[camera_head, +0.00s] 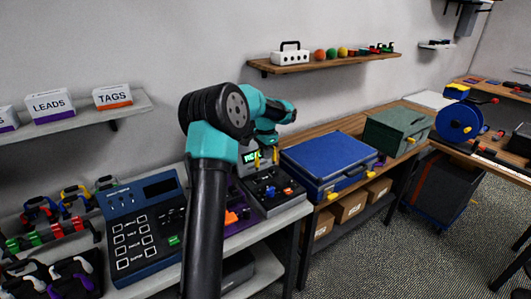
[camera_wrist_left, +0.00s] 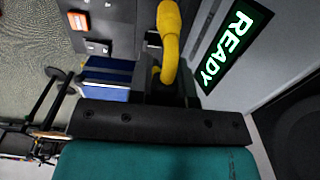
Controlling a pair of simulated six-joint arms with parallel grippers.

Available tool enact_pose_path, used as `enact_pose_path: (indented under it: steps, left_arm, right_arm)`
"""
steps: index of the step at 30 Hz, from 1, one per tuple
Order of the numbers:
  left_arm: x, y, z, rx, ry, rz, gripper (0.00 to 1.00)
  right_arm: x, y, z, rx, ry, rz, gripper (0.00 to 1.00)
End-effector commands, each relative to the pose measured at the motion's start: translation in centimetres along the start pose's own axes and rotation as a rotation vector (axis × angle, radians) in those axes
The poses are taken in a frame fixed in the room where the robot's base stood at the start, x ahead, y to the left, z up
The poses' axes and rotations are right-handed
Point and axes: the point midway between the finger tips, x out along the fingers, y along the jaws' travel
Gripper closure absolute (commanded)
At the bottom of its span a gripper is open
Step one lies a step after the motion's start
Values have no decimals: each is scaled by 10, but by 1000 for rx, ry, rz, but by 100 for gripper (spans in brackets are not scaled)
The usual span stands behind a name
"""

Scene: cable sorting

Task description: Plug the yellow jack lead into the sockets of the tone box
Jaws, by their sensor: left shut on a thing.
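The tone box (camera_head: 284,203) is a dark unit with blue and orange parts on its top, standing on the bench right of my left arm. Its lit screen (camera_wrist_left: 235,45) reads READY in the left wrist view. The yellow jack lead (camera_wrist_left: 169,40) is a thick yellow piece, curving down to my left gripper. A bit of yellow also shows by the screen in the head view. My left gripper (camera_head: 263,148) is at the back of the tone box and is shut on the yellow jack lead. The jack tips and the sockets they face are hidden. My right gripper is out of view.
A blue case (camera_head: 328,157) stands close to the right of the tone box, with a green case (camera_head: 398,131) beyond. A blue keypad unit (camera_head: 143,228) and racks of coloured leads stand on the left. A wooden shelf (camera_head: 325,61) hangs above.

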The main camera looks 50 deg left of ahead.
Motion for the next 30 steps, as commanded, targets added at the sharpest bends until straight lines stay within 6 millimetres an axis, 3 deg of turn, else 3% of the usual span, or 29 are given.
enact_pose_path:
  steps: [21, 30]
  left_arm:
    - [48, 0, 0, -1, -1, 0, 100]
    - [52, 0, 0, -1, 0, 0, 100]
  right_arm:
    - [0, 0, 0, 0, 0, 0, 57]
    - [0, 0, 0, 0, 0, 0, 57]
